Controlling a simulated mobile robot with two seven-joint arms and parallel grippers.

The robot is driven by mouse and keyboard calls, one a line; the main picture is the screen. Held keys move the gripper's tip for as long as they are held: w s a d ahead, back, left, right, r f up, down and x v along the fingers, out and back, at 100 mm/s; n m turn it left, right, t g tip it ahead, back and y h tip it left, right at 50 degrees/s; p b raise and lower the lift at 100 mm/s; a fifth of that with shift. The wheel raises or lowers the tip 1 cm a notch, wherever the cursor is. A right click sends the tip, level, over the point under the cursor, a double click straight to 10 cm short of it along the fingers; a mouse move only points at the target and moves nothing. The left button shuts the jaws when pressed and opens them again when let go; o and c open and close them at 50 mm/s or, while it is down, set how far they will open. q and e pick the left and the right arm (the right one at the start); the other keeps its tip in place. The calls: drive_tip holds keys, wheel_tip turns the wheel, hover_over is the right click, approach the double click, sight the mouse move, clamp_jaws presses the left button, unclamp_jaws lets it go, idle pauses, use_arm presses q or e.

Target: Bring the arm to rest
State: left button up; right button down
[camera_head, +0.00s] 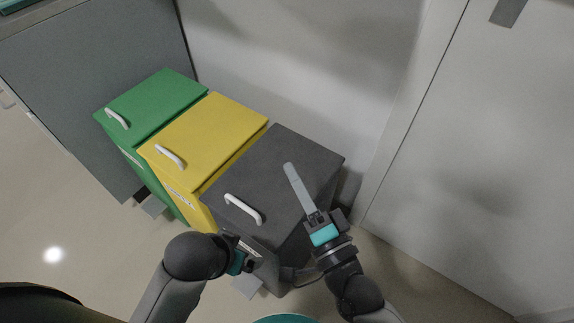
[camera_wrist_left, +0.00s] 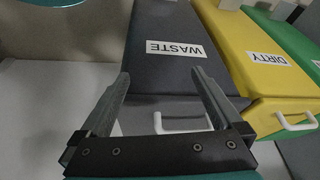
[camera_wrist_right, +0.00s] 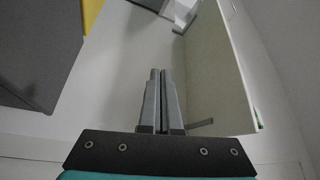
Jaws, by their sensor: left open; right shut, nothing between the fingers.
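My right gripper (camera_head: 290,167) is shut and empty. In the head view its closed fingers show over the lid of the dark grey waste bin (camera_head: 275,160); I cannot tell its height above the lid. In the right wrist view the right gripper's fingers (camera_wrist_right: 160,72) lie together with nothing between them. My left gripper (camera_wrist_left: 161,75) is open and empty in front of the waste bin (camera_wrist_left: 160,75), whose label and white handle show between or near the fingers. In the head view the left wrist is low at the bin's front, and its fingers are hard to make out.
A yellow bin (camera_head: 205,135) labelled DIRTY in the left wrist view and a green bin (camera_head: 160,100) stand beside the waste bin. A grey panel (camera_head: 95,85) is at the left. A pale door (camera_head: 480,150) is at the right. Open floor (camera_head: 60,220) shows at the lower left.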

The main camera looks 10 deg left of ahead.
drive_tip(key=s+d+f+n+g+h, duration=0.3)
drive_tip(key=d+f+n+g+h, duration=0.45)
drive_tip(key=f, duration=0.45)
drive_tip(key=s+d+f+n+g+h+p, duration=0.1)
drive_tip(key=s+d+f+g+h+p, duration=0.2)
drive_tip(key=d, duration=0.4)
drive_tip(key=s+d+f+n+g+h+p, duration=0.1)
drive_tip(key=s+d+f+g+p, duration=0.15)
drive_tip(key=s+d+p, duration=0.35)
use_arm(q)
drive_tip(key=s+a+g+p, duration=0.1)
drive_tip(key=s+p, duration=0.9)
drive_tip(key=s+a+f+g+p, duration=0.1)
drive_tip(key=s+a+g+p, duration=0.1)
drive_tip(key=s+p, duration=0.8)
drive_tip(key=shift+a+f+p, duration=0.2)
drive_tip(key=shift+a+p, duration=0.05)
drive_tip(key=shift+p, duration=0.1)
use_arm(e)
drive_tip(key=s+d, duration=0.2)
drive_tip(key=s, duration=0.7)
drive_tip(key=s+d+g, duration=0.1)
drive_tip(key=s+d, duration=0.1)
drive_tip(key=s, duration=0.7)
drive_tip(key=shift+r+g+h, duration=0.15)
drive_tip(key=shift+g+h, duration=0.15)
drive_tip(key=shift+h, duration=0.05)
